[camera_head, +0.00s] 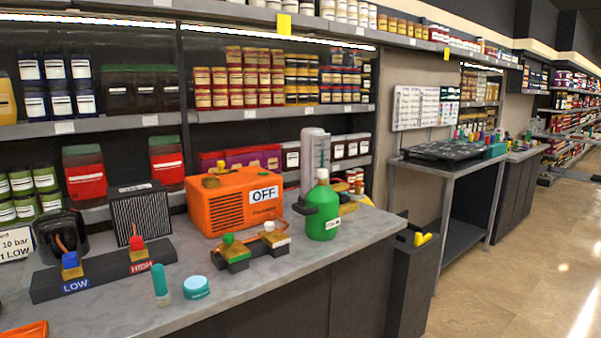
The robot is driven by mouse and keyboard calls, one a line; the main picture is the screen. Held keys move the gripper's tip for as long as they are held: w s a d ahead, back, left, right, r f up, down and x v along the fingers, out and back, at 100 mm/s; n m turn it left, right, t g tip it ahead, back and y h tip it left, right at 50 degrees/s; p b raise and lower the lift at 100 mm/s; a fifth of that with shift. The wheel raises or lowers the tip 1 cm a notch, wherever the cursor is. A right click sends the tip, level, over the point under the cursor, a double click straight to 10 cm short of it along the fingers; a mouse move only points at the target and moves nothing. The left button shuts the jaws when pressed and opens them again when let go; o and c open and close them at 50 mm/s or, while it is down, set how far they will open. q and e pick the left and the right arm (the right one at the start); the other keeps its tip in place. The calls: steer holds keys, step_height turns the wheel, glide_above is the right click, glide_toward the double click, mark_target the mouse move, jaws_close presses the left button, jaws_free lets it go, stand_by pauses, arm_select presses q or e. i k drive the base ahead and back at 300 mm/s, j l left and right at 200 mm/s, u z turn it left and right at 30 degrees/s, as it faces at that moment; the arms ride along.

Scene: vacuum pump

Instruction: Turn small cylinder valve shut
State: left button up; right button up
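A small green cylinder (322,212) with a label stands upright at the right end of the grey counter. A pale valve knob (322,176) sits on its top; I cannot tell whether it is turned open or shut. An orange vacuum pump (233,203) with a sign reading OFF stands to its left. In front of them is a dark manifold block (248,252) with a green knob (228,239) and a white knob (268,226). Neither of my grippers shows in the head view.
On the counter (240,288) are a dark bar with a blue LOW knob (70,260) and a red HIGH knob (136,243), a teal-capped bottle (160,284) and a teal tin (196,287). A clear graduated cylinder (315,158) stands behind the green cylinder. Open floor lies right.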

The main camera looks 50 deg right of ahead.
mark_target(321, 212)
steer(key=l+u, duration=0.2)
steer(key=l, duration=0.3)
steer(key=k+l+u, duration=0.2)
steer(key=l, duration=0.3)
steer(key=l+u, duration=0.2)
steer(key=l, duration=0.3)
steer(key=k+l, duration=0.1)
steer(key=l, duration=0.3)
steer(key=k+l, duration=0.1)
steer(key=l, duration=0.25)
steer(key=k+l+u, duration=0.1)
steer(key=l, duration=0.3)
steer(key=k+l, duration=0.15)
steer(key=l, duration=0.2)
